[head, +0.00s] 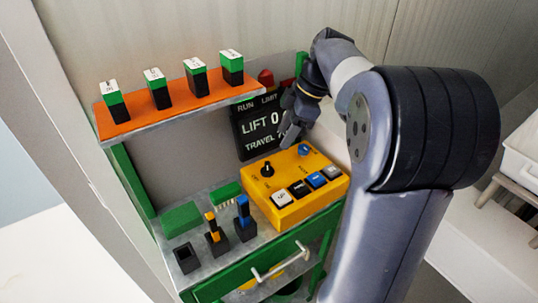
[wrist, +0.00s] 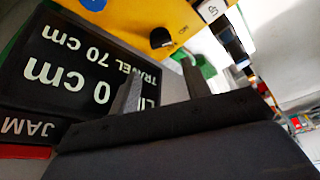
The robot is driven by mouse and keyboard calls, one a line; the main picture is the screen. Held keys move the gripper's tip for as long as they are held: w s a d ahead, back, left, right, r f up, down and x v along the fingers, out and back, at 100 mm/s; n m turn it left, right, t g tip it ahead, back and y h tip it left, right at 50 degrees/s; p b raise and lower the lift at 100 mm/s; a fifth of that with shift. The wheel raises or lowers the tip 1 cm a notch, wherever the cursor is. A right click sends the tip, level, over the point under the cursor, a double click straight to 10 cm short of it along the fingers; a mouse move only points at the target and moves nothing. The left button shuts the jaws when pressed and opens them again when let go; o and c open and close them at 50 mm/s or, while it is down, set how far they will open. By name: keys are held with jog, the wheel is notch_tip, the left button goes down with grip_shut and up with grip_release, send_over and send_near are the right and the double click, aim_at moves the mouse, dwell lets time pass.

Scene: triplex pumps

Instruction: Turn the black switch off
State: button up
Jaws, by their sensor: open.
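The black switch (head: 267,169) is a rotary knob on top of the yellow control box (head: 288,211), on its left side. In the wrist view the black switch (wrist: 161,39) shows just beyond the fingertips, with the picture upside down. My gripper (head: 289,133) is open and empty, above and behind the box, in front of the black display. Its two fingers (wrist: 163,68) stand apart in the wrist view and do not appear to touch the switch. The exact angle of the knob's pointer is too small to read.
A blue knob (head: 304,150) sits right of the black switch. A row of push buttons (head: 317,180) lies along the box's front. The display (head: 261,125) reads LIFT 0. An orange shelf (head: 135,121) with several green-and-black blocks is upper left. Holders with colored pieces (head: 243,223) stand left of the box.

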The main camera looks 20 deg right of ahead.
aim_at(267, 165)
jog(key=x, duration=1)
jog(key=shift+s+a+f, duration=0.15)
jog(key=shift+f, duration=0.05)
jog(key=c, duration=0.7)
